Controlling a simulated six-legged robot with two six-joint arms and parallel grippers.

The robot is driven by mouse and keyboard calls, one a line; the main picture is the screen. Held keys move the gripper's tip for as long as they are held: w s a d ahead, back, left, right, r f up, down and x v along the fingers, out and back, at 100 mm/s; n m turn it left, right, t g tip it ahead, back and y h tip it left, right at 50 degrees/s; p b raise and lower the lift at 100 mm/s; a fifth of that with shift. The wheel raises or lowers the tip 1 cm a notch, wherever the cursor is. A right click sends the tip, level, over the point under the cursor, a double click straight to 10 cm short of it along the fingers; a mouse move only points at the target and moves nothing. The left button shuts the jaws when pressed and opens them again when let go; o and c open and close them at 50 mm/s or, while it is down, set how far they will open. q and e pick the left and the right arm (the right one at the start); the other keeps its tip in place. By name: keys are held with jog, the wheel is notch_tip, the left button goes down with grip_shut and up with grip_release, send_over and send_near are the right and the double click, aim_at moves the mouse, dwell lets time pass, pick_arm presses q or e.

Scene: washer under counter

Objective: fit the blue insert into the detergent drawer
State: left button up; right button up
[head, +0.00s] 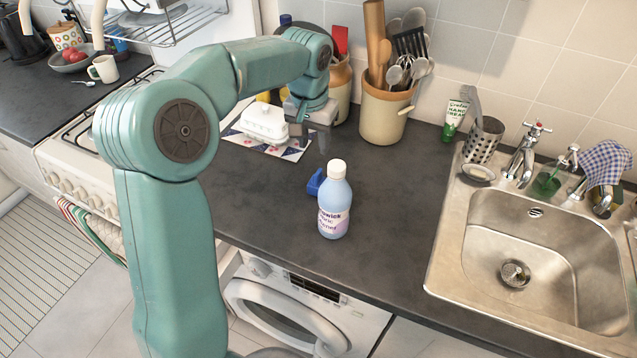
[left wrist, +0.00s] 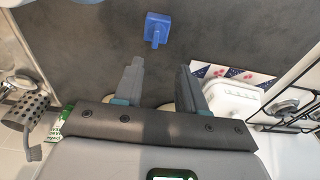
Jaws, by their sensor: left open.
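The blue insert (head: 315,183) lies on the dark counter, partly hidden behind a detergent bottle in the head view. The left wrist view shows it whole as a small blue piece (left wrist: 157,28) with a raised part. My left gripper (head: 312,130) is open and empty above the counter, behind the insert. In the left wrist view the insert lies beyond and between the open fingertips (left wrist: 160,66), apart from them. The washer (head: 345,318) stands under the counter; its detergent drawer is not clear to make out. My right gripper is not in view.
The bottle (head: 335,205) stands right in front of the insert. A white butter dish (head: 264,122) on a patterned mat and a utensil crock (head: 383,112) stand behind. A sink (head: 545,260) is at the right. The counter between bottle and sink is clear.

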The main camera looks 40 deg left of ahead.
pick_arm(q)
send_over(318, 172)
jog(key=f, duration=0.5)
jog(key=shift+s+a, duration=0.15)
jog(key=shift+a, duration=0.15)
jog(key=f, duration=0.1)
jog(key=f+p, duration=0.1)
jog(key=f, duration=0.3)
jog(key=shift+d, duration=0.35)
jog(key=shift+f, duration=0.2)
jog(key=shift+r, duration=0.1)
jog(key=c, duration=0.6)
grip_shut()
